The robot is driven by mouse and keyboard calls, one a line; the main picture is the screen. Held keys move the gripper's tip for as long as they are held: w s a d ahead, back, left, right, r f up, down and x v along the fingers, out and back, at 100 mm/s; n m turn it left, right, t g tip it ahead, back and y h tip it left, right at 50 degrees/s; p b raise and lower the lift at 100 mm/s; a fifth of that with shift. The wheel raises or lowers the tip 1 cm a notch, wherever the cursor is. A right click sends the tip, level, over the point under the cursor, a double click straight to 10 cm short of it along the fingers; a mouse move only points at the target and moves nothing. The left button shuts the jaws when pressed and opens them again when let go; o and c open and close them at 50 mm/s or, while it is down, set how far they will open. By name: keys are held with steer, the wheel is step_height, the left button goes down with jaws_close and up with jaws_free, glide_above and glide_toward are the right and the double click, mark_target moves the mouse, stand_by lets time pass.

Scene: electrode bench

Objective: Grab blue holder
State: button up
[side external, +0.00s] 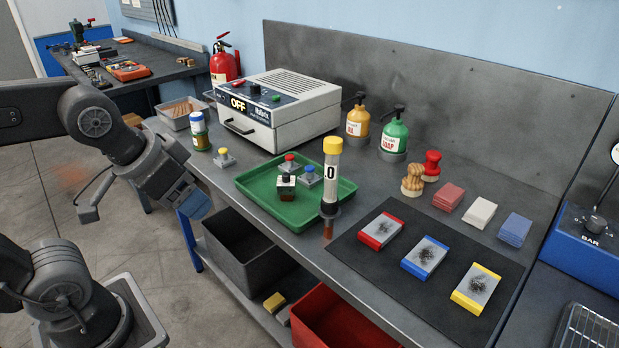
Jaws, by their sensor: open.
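Two blue things could be the blue holder, and I cannot tell which is meant. One is a small grey-based piece with a blue knob (309,176) in the green tray (250,198), beside a red-knobbed piece (289,164) and a black-knobbed one (286,185). The other is a blue-framed block (425,258) with a smudged grey top, on the dark mat (385,272) between a red-framed block (382,230) and a yellow-framed block (475,289). My gripper (196,205) is open, off the bench's left front edge, apart from both. Its fingers show only partly.
A yellow-capped tube (331,175) stands upright between tray and mat. A yellow-knobbed piece (224,158) and a blue-capped jar (199,131) stand left of the tray. A white oven-like box (280,108) and pump bottles (394,134) stand behind. Bins sit below the front edge.

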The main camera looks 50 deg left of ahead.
steer(key=w+a+r+n+g, duration=0.1)
steer(key=w+r+n, duration=0.35)
steer(key=w, duration=0.35)
steer(key=n+g, duration=0.5)
steer(key=n, duration=0.9)
glide_above(310, 167)
step_height(310, 167, down, 10)
steer(key=shift+m, duration=0.25)
steer(key=f, duration=0.8)
steer(key=shift+s+a+f, duration=0.2)
steer(key=shift+a+f, duration=0.05)
steer(key=shift+a, duration=0.1)
steer(key=shift+w+d+f, duration=0.1)
steer(key=shift+d+f, duration=0.1)
steer(key=shift+f, duration=1.15)
steer(key=shift+d+f, duration=0.2)
steer(key=shift+f, duration=1.1)
steer(key=shift+c, duration=0.2)
